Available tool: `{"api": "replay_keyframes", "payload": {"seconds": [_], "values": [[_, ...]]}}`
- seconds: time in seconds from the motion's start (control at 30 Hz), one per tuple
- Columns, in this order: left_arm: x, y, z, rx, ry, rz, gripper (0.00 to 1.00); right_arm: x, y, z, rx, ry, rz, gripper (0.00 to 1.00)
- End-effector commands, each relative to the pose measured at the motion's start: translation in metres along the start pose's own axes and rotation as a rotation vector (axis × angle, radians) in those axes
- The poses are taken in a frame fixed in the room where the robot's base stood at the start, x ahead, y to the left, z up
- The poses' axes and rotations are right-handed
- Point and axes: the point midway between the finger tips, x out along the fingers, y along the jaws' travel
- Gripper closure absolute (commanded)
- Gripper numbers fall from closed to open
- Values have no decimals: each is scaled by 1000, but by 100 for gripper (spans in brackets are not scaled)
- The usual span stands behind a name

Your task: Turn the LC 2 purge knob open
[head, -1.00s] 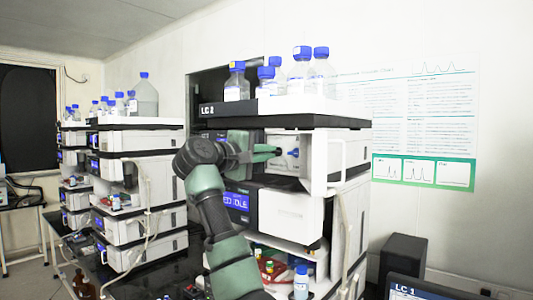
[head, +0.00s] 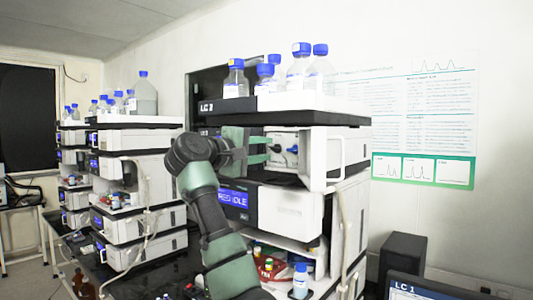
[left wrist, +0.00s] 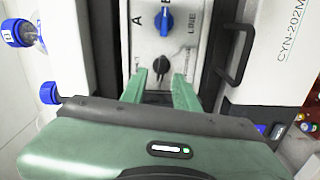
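The LC 2 stack (head: 300,118) has an open door with a white pump panel behind it. A blue knob (head: 293,149) and a black knob (head: 277,148) show there; I cannot read which is the purge knob. My left gripper (head: 268,149) is open, its green fingers pointing at the panel. In the left wrist view, the blue knob (left wrist: 167,23) is upright beyond the fingertips, beside the letters A and B. The black knob (left wrist: 161,66) lies between the fingertips (left wrist: 161,76) in that picture; contact cannot be told. My right gripper is not in view.
The open white door (head: 326,160) with its handle stands just right of the fingers. Blue-capped bottles (head: 270,75) stand on top of the stack. Below is a module with a lit display (head: 233,199). Another instrument stack (head: 140,195) stands left.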

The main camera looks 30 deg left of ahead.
Motion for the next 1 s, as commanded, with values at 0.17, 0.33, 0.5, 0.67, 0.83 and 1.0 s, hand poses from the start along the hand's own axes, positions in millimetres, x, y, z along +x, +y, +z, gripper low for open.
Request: {"api": "replay_keyframes", "payload": {"seconds": [0.17, 0.33, 0.5, 0.67, 0.83, 1.0], "values": [[-33, -5, 0, 2, 3, 3, 70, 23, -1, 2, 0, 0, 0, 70], [-54, -3, 0, 1, 1, 1, 70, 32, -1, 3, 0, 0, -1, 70], [-61, -1, 1, 0, -1, 0, 70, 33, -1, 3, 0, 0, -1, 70], [-61, -1, 1, 0, -1, -1, 70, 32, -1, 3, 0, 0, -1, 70], [-61, -1, 1, 0, -1, -1, 70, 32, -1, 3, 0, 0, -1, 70], [-61, -1, 1, 0, -1, -1, 70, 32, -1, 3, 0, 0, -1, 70]]}}
